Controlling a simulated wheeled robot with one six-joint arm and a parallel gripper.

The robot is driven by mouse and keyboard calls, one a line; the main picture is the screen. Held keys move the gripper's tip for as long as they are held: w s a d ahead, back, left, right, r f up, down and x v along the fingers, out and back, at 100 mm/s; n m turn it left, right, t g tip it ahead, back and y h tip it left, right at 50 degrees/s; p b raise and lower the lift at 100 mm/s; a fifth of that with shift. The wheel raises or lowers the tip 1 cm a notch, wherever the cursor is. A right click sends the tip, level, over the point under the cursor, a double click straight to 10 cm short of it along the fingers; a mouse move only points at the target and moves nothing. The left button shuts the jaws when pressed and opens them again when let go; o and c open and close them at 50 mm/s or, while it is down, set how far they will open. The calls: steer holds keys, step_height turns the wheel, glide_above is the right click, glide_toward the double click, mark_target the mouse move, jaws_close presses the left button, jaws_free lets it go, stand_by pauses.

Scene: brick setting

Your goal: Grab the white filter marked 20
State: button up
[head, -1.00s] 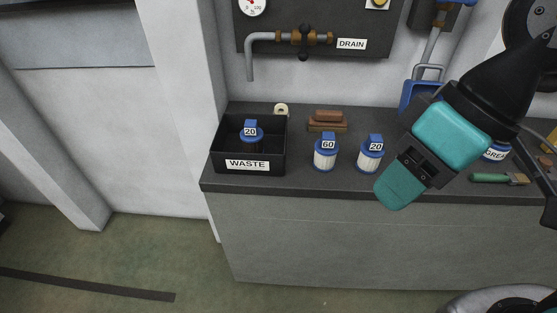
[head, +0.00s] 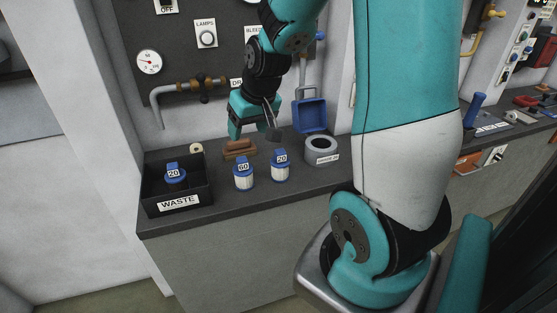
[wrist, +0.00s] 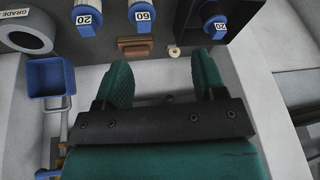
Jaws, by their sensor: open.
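The white filter marked 20 (head: 281,169) stands upright on the dark bench, with a blue cap. It shows at the upper left of the wrist view (wrist: 86,22). A similar white filter marked 60 (head: 244,177) stands to its left in the head view; it also shows in the wrist view (wrist: 142,17). Another blue-capped filter marked 20 (head: 174,175) sits inside the black WASTE bin (head: 180,205); its body is mostly hidden. My gripper (head: 254,130) is open and empty above the back of the bench, apart from the filters. Its spread fingers show in the wrist view (wrist: 163,78).
Brown blocks (head: 239,149) lie behind the filters, beside a cream ring (head: 196,149). A grey ring-shaped object (head: 321,149) with a label stands right of the white 20 filter. A blue box (head: 310,115) is behind it. The wall panel with pipe (head: 188,88) rises close behind my gripper.

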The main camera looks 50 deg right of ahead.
steer(key=s+d+f+m+h, duration=0.2)
steer(key=d+m, duration=0.1)
steer(key=d, duration=0.9)
steer(key=p, duration=0.4)
glide_above(281, 152)
steer(key=s+a, duration=0.1)
steer(key=s, duration=0.1)
step_height(281, 152, down, 10)
steer(key=shift+w+f, duration=0.1)
steer(key=shift+f, duration=0.05)
steer(key=shift+p+x, duration=1.2)
steer(key=shift+x, duration=1.9)
steer(key=shift+c, duration=0.2)
jaws_close()
